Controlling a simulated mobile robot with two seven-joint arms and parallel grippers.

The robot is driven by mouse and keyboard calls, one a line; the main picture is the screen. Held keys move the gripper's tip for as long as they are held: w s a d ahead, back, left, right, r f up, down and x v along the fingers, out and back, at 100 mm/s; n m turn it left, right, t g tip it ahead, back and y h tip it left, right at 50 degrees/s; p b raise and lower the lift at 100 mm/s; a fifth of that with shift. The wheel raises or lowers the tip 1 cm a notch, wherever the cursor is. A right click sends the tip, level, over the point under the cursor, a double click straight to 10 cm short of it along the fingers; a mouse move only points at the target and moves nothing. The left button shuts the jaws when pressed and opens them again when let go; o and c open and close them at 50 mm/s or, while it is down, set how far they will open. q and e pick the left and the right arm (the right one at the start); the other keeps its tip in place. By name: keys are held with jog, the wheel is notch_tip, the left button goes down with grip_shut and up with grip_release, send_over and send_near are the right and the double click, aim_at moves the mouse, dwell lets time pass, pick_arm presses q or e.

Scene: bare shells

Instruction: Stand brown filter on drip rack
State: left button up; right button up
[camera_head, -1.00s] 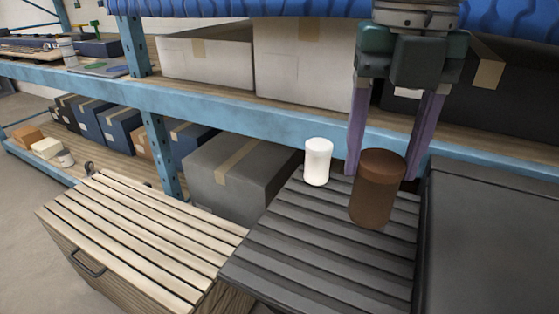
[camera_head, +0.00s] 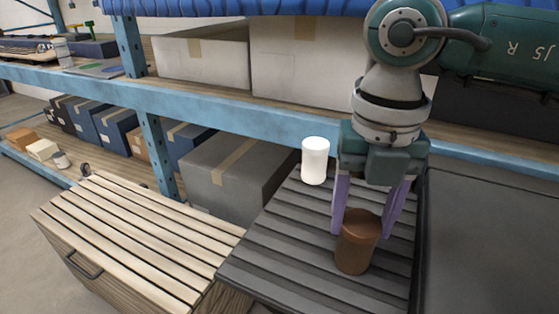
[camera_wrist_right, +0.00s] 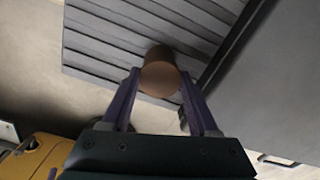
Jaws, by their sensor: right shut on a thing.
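The brown filter (camera_head: 357,243), a brown cylinder, is upright or nearly so over the front part of the dark grey slatted rack (camera_head: 275,265). My right gripper (camera_head: 362,230) comes down from above with its purple fingers on either side of the filter, shut on it. The right wrist view shows the filter (camera_wrist_right: 160,76) between the fingertips, with the slatted rack (camera_wrist_right: 110,45) beyond it. I cannot tell whether the filter's base touches the slats. My left gripper is not in view.
A white cylinder (camera_head: 315,160) stands at the rack's back left. A pale wooden slatted crate (camera_head: 140,235) is to the left, and a dark flat-topped block (camera_head: 490,230) adjoins the rack on the right. A blue shelf beam (camera_head: 250,120) runs behind, with a grey box (camera_head: 225,180) below.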

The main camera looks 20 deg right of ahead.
aim_at(361, 222)
jog(key=o, duration=1.4)
notch_tip(361, 222, up, 12)
jog(key=shift+r, duration=0.15)
